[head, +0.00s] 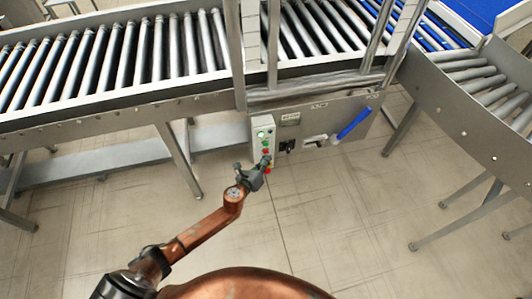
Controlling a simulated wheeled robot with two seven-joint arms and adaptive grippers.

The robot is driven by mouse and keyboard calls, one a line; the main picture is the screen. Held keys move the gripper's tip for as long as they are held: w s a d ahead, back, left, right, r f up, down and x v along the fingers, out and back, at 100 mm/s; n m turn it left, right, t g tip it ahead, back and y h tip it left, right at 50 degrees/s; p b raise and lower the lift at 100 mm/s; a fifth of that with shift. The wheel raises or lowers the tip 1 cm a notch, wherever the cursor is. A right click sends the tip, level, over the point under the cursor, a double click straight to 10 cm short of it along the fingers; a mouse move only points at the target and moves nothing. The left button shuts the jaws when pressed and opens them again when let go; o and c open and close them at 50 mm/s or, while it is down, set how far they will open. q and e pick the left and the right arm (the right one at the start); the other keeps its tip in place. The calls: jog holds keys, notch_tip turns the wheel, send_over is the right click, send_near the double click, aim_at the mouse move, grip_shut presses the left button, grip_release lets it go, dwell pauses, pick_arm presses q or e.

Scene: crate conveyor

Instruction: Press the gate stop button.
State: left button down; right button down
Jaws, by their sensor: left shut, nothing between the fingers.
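A narrow grey button box (262,125) is mounted below the conveyor, left of a grey panel. It carries a lit green button or lamp near its top and several green and red buttons below. My left gripper (266,161) is shut and empty, with its fingertips at the lower part of the box. It hides some of the lower buttons. A red button (268,171) shows just below the fingertips. I cannot tell whether the fingertips touch the box or which button is the gate stop. My right gripper is not in view.
A roller conveyor (120,96) runs across the back, with a curved roller section (467,110) at the right. A grey panel (352,108) with a blue handle (354,122) sits right of the box. Steel legs (178,160) stand on the tiled floor, which is otherwise clear.

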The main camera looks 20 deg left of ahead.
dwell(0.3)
pick_arm(q)
jog(key=shift+w+a, duration=0.25)
jog(key=shift+w, duration=0.1)
jog(key=shift+w+a, duration=0.3)
jog(key=shift+w, duration=0.1)
dwell(0.9)
jog(key=shift+s+d, duration=0.5)
jog(key=shift+s, duration=0.25)
jog(key=s+d, duration=0.1)
jog(key=s, duration=0.1)
jog(key=s+d+p, duration=0.1)
jog(key=s+d, duration=0.1)
jog(key=shift+s, duration=0.1)
dwell(0.4)
